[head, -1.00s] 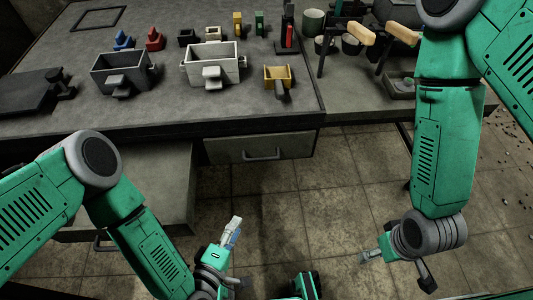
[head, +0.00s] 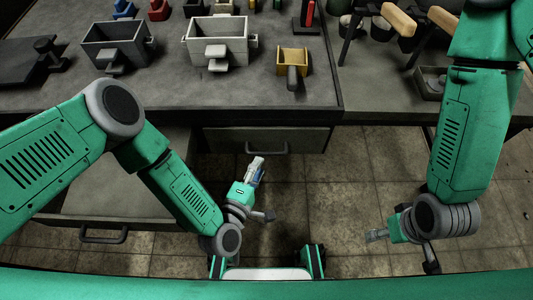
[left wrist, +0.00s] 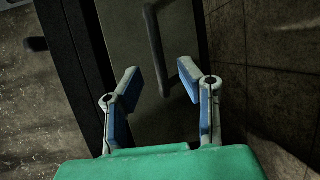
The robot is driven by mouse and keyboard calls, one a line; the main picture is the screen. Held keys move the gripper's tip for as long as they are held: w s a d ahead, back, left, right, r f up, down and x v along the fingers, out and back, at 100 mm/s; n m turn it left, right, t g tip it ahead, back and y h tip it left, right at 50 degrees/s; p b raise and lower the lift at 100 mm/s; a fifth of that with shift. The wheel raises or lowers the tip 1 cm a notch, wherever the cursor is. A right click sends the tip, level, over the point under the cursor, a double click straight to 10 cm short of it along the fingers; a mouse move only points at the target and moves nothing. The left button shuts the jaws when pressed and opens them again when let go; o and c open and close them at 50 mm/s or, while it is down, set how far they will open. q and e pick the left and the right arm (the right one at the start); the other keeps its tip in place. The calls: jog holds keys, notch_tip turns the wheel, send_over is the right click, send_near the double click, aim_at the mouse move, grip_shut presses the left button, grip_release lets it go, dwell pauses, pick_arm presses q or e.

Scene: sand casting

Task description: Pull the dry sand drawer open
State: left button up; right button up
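A closed grey drawer (head: 225,141) sits under the front edge of the workbench in the head view. Its dark bar handle (head: 267,148) is on the front; no label shows which drawer holds dry sand. My left gripper (head: 257,164) is just in front of and below this handle. In the left wrist view, my left gripper (left wrist: 160,82) is open, its blue-padded fingers spread, with the drawer handle (left wrist: 157,50) ahead between them. It does not hold the handle; contact cannot be told. My right gripper (head: 374,236) hangs over the floor at right, away from the drawer; its opening is unclear.
A second grey drawer-like box with a handle (head: 103,236) juts out at lower left, partly behind my left arm. The workbench (head: 170,97) carries a dark flask (head: 115,47), a light flask (head: 217,38) and a yellow box (head: 292,62). Tiled floor is clear before the closed drawer.

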aim_at(267, 154)
pick_arm(q)
jog(key=x, duration=0.2)
jog(key=b+x, duration=0.1)
jog(key=x, duration=0.2)
jog(key=shift+w+d, duration=0.1)
jog(key=shift+d, duration=0.3)
jog(key=shift+w, duration=0.3)
grip_shut()
